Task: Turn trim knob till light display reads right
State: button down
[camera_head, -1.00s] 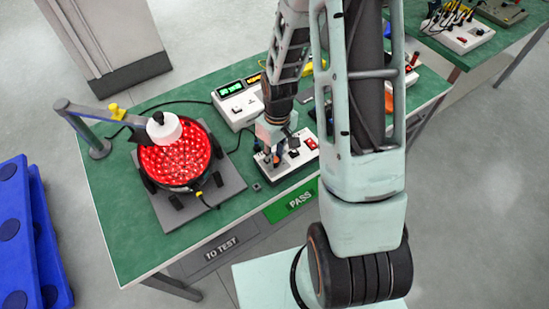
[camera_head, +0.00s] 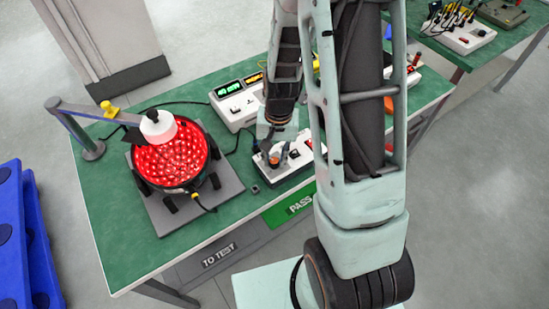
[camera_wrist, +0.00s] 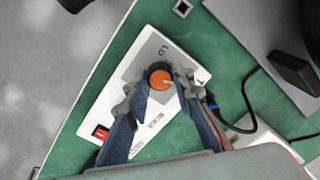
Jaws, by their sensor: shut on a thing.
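The trim knob (camera_wrist: 161,79) has an orange top with a light pointer mark and sits on a white control box (camera_wrist: 152,129). In the wrist view my gripper (camera_wrist: 160,82) has its two fingers on either side of the knob, shut on it. In the head view my gripper (camera_head: 273,157) is down at the box (camera_head: 297,165), and the knob is mostly hidden there. The light display, a round lamp (camera_head: 172,158), glows red on its grey base at the left of the bench. A meter box (camera_head: 236,104) behind shows green and amber digits, too small to read surely.
A bent arm (camera_head: 75,108) with a white head (camera_head: 158,127) hangs over the lamp. Cables run across the green bench (camera_head: 112,222). PASS (camera_head: 299,203) and TO TEST (camera_head: 219,254) labels lie along the front. A red switch (camera_wrist: 101,132) is on the control box.

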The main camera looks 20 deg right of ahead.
aim_at(277, 160)
jog(key=shift+m, duration=0.7)
jog(key=c, duration=1.7)
grip_release()
jog(key=shift+o, duration=0.2)
notch_tip(277, 160, up, 12)
jog(key=shift+s+d, duration=0.15)
jog(key=shift+d, duration=0.15)
